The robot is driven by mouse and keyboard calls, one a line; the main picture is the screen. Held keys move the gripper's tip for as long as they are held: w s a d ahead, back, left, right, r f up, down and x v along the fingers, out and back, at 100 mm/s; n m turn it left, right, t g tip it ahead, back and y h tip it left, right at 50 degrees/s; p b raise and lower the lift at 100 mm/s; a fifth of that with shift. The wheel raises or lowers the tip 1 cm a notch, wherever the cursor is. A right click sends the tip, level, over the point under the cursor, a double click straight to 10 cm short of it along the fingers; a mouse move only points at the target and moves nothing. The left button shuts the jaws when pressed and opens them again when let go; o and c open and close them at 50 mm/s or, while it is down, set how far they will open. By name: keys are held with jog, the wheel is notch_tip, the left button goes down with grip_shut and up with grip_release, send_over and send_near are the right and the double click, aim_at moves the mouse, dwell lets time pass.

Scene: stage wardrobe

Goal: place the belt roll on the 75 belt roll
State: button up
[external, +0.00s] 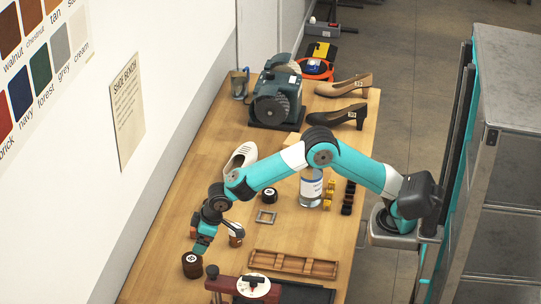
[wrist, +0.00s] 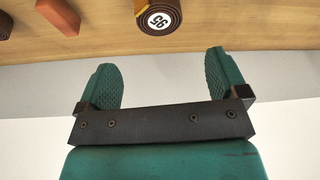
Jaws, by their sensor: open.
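My gripper (external: 203,243) is open and empty near the wall side of the bench; its two teal fingers (wrist: 160,62) stand wide apart in the wrist view. A dark brown belt roll (external: 192,264) with a white label stands at the bench's wall edge, just below my gripper. A black roll (external: 269,195) stands farther back. In the wrist view a dark coiled roll (wrist: 157,19) ahead of the fingers has a label that seems to read 95. No 75 label is readable.
A wooden tray (external: 293,264) and a dark red press (external: 245,288) are at the front. The wall borders the bench's left edge.

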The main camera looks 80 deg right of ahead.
jog(key=s+d+r+n+g+y, duration=0.1)
jog(key=s+r, duration=0.2)
jog(key=s, duration=0.3)
jog(key=s+d+r+n, duration=0.1)
jog(key=s+d+r, duration=0.1)
jog(key=s+r, duration=0.3)
jog(key=s+d+r+g+y, duration=0.1)
jog(key=s+r, duration=0.1)
jog(key=s, duration=0.6)
jog(key=s+d+n+g+y, duration=0.1)
jog(key=s+d+n+g, duration=0.1)
jog(key=s, duration=1.9)
jog(key=shift+s+d+n, duration=0.2)
jog(key=shift+d+n, duration=0.15)
jog(key=shift+n, duration=0.05)
notch_tip(320, 180, up, 14)
jog(key=p, duration=1.4)
